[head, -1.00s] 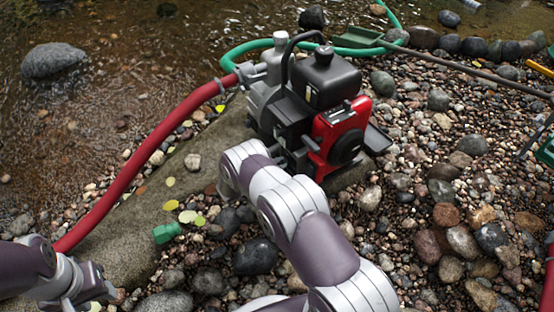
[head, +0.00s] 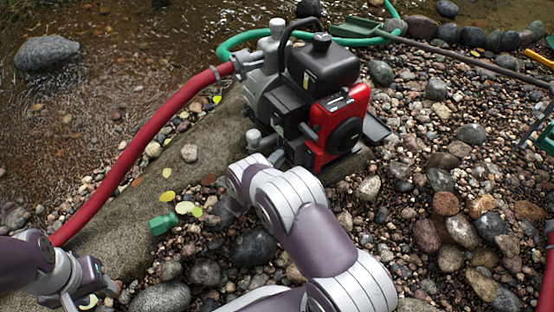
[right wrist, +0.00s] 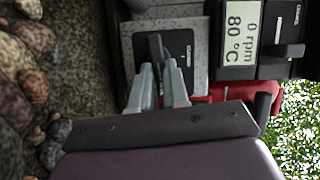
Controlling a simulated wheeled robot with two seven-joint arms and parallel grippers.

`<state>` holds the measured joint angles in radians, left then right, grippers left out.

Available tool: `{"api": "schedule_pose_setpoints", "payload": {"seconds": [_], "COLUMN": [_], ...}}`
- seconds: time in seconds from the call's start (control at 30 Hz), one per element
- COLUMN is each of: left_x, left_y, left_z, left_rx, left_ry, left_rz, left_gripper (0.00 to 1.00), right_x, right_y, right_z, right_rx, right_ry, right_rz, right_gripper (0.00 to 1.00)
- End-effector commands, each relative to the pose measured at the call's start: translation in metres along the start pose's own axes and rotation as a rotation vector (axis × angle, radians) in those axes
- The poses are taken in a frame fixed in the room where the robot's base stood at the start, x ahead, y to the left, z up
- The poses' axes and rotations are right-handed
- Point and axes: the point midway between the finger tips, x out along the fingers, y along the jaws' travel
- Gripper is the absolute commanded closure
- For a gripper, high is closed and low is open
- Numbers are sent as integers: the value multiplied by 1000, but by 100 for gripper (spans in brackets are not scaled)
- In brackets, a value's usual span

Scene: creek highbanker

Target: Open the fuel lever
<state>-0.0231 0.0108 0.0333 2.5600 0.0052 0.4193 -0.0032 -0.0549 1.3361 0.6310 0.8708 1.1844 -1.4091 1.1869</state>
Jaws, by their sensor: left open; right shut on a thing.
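The motor pump (head: 333,120), with a black tank and a red engine side, stands on the rock slab in the head view. The right wrist view shows its panel up close: a grey plate (right wrist: 190,48) with a black lever (right wrist: 156,48), beside a display reading 0 rpm and 80 °C. My right gripper (right wrist: 161,78) is shut on the black lever, its two grey fingers at the lever's sides. The lever and these fingertips are hidden in the head view by my right arm. My left gripper (head: 88,288) is open and empty at the lower left, well away from the pump.
A red hose (head: 135,150) runs from the pump to the lower left. A green hose (head: 228,45) curves behind the pump. A green fitting (head: 163,224) lies on the slab near my right arm. Stones and gravel (head: 440,150) cover the right side; water (head: 110,60) lies at upper left.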

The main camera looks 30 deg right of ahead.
Motion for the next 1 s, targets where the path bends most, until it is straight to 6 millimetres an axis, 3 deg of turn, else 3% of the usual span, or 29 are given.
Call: {"api": "schedule_pose_setpoints", "payload": {"seconds": [0.33,0.83,0.87,0.9,0.93,1.0], "left_x": [7,8,8,8,8,8], "left_y": [0,0,0,0,0,0], "left_z": [1,1,1,1,1,1], "left_rx": [0,0,0,0,0,0], "left_ry": [0,0,0,0,0,0], "left_rz": [0,0,0,0,0,0], "left_gripper": [57,57,57,57,57,57], "right_x": [2,3,3,3,3,2], "right_y": [2,1,1,1,1,1], "right_z": [0,0,0,0,0,0], "right_rx": [107,124,124,124,124,122], "right_ry": [5,6,6,6,6,5], "right_rz": [-44,-50,-50,-50,-50,-49], "right_gripper": [100,100,79,66,60,60]}}
